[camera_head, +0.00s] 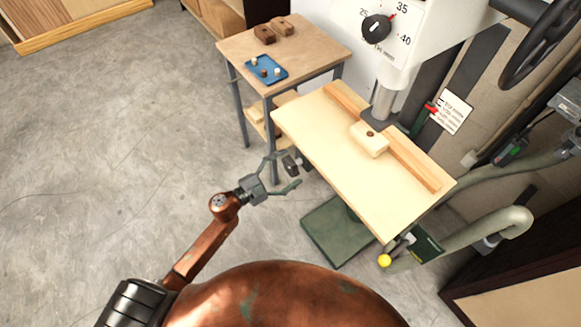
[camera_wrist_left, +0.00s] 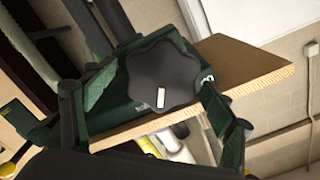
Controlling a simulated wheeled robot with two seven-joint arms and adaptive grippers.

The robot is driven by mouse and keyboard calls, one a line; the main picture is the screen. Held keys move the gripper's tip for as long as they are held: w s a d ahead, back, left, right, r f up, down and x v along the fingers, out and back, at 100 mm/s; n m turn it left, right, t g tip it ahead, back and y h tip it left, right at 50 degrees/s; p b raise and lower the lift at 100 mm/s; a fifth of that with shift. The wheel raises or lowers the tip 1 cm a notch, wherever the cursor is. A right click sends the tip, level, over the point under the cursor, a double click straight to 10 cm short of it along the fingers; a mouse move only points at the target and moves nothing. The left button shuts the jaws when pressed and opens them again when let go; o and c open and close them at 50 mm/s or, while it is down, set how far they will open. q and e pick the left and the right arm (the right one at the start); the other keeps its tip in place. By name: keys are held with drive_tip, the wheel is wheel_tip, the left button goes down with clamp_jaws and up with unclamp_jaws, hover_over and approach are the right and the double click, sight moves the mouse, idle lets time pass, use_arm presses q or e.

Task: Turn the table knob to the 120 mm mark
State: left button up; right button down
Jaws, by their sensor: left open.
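A dark lobed knob (camera_head: 290,165) is at the left edge of the pale wooden table (camera_head: 330,165). In the left wrist view the knob (camera_wrist_left: 163,78) fills the middle, with a white mark on its face. A dark green panel (camera_wrist_left: 105,110) lies behind it, with white lettering partly showing at the right. The 120 mm mark cannot be read. My left gripper (camera_head: 290,169) is open, its fingers on either side of the knob; whether they touch it is unclear. In the wrist view the gripper's right finger (camera_wrist_left: 224,118) is beside the knob. My right gripper is not in view.
A machine dial (camera_head: 376,28) with mm numbers sits above the table. A fence (camera_head: 415,168) and wooden block (camera_head: 369,139) lie on the table. A side table (camera_head: 310,48) with a blue tray (camera_head: 254,76) stands behind. A yellow ball (camera_head: 384,261) is near the front corner. Floor is clear leftward.

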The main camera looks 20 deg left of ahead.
use_arm(q)
drive_tip(key=shift+w+d, duration=0.15)
drive_tip(key=shift+w, duration=0.05)
drive_tip(key=shift+c, duration=0.7)
drive_tip(key=c, duration=1)
drive_tip(key=shift+m+p, duration=0.4)
drive_tip(key=shift+m, duration=0.5)
drive_tip(key=o, duration=1.1)
drive_tip(key=shift+o, duration=0.2)
